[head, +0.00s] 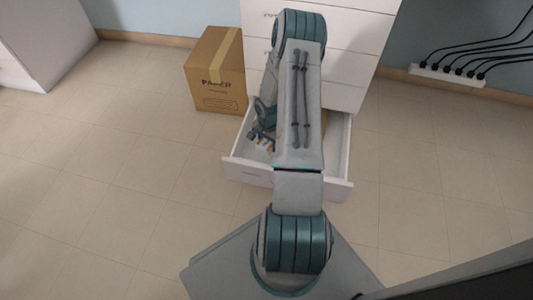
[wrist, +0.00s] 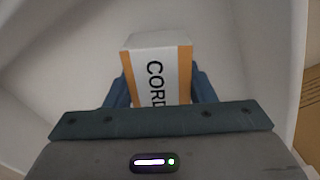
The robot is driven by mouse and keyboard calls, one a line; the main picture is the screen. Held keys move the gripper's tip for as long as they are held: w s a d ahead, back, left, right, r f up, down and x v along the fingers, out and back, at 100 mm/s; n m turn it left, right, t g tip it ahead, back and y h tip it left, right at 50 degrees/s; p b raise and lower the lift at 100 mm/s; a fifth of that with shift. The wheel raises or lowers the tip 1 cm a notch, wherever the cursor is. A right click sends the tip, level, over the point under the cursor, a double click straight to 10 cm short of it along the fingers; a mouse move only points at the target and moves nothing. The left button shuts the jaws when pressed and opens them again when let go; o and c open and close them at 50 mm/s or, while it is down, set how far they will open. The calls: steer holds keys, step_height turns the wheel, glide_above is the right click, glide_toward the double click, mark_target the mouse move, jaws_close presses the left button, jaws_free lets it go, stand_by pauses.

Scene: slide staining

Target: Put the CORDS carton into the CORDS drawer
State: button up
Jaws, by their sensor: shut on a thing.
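My gripper (wrist: 160,88) is shut on the CORDS carton (wrist: 155,72), a small white box with orange edges and black lettering, partly cut off by the gripper body. In the head view my gripper (head: 263,138) is low at the left part of an open bottom drawer (head: 240,170), largely behind my arm. The carton shows there only as a small white and orange patch (head: 265,147). White drawer surfaces surround it in the wrist view. I cannot tell whether the carton touches the drawer floor. The drawer front's label is too small to read.
A brown PAPER box (head: 215,80) stands on the floor left of the white drawer cabinet (head: 345,60). Something brown shows in the drawer right of my arm. A power strip (head: 447,74) with several black cords lies at the right wall. The floor at left is clear.

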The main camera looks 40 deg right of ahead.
steer(key=shift+s+a+f, duration=0.15)
steer(key=shift+a+f, duration=0.25)
steer(key=shift+a, duration=0.05)
steer(key=shift+f+b, duration=1.2)
steer(key=shift+f, duration=0.65)
steer(key=shift+f, duration=0.2)
steer(key=o, duration=1)
steer(key=shift+c, duration=0.2)
